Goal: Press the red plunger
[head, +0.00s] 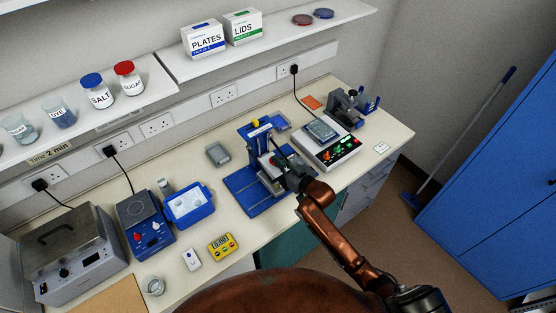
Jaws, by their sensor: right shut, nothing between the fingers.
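A blue pipette stand (247,187) with a yellow knob on top stands on the bench, centre of the head view. A small red part (273,159), which looks like the red plunger, shows at the stand just left of my right gripper. It is tiny and partly hidden. My right gripper (283,163) is dark, shut and empty, with its fingertips close to the stand's right side. I cannot tell whether it touches the red part. My left gripper is not in view.
A balance (344,150) stands right of the stand, with a black device (343,107) behind it. A blue tray (189,206), a stirrer (145,224) and a yellow timer (222,244) are to the left. A shelf (265,48) overhangs the back.

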